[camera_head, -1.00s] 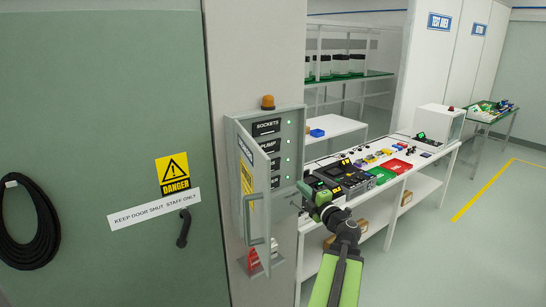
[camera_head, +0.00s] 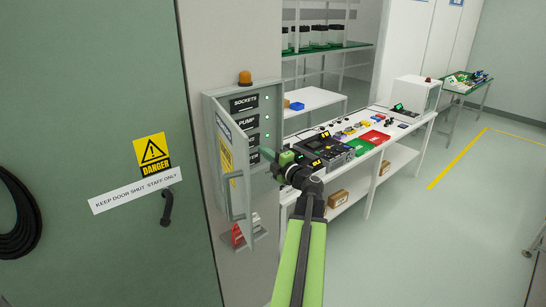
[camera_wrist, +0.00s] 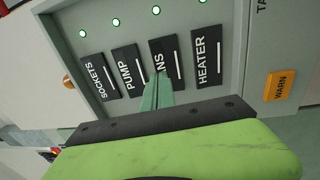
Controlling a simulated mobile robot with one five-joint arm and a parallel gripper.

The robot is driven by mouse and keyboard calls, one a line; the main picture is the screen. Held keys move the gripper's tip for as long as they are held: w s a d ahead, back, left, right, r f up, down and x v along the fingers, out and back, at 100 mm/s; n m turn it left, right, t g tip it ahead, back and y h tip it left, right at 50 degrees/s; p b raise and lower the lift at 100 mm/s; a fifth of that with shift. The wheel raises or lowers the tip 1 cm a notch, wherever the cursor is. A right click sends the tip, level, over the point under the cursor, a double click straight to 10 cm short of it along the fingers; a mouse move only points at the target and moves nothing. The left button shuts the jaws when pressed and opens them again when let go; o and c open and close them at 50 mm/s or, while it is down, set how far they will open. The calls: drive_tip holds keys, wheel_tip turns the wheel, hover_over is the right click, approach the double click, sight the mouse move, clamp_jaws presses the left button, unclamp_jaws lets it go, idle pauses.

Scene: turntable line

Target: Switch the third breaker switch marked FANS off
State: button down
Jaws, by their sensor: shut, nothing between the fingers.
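The breaker cabinet (camera_head: 273,100) is open, its door (camera_head: 226,190) swung out to the left. In the wrist view the black plates SOCKETS (camera_wrist: 97,79), PUMP (camera_wrist: 130,72), FANS (camera_wrist: 170,50) and HEATER (camera_wrist: 206,60) sit side by side, each with a thin white line and a lit green lamp. The first letters of FANS are hidden by my fingertips. My gripper (camera_wrist: 157,88) is shut and empty, its tips over the lower left part of the FANS plate. I cannot tell whether they touch it. In the head view my gripper (camera_head: 268,155) is at the cabinet's lower opening.
The open door with its handle stands close left of my arm. A white workbench (camera_head: 400,129) with devices and trays is to the right. An orange beacon (camera_head: 245,77) tops the cabinet. The floor (camera_head: 420,230) at right is clear.

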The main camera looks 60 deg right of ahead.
sight(250, 139)
drive_tip(key=x, duration=0.6)
drive_tip(key=shift+p, duration=0.3)
drive_tip(key=shift+w+d+r, duration=0.1)
drive_tip(key=shift+w+r, duration=0.1)
drive_tip(key=shift+w, duration=0.05)
drive_tip(key=shift+s, duration=0.1)
drive_tip(key=shift+s+a, duration=0.2)
drive_tip(key=r+p+v, duration=0.2)
drive_tip(key=r+v, duration=0.1)
drive_tip(key=v, duration=1)
drive_tip(key=shift+s, duration=0.25)
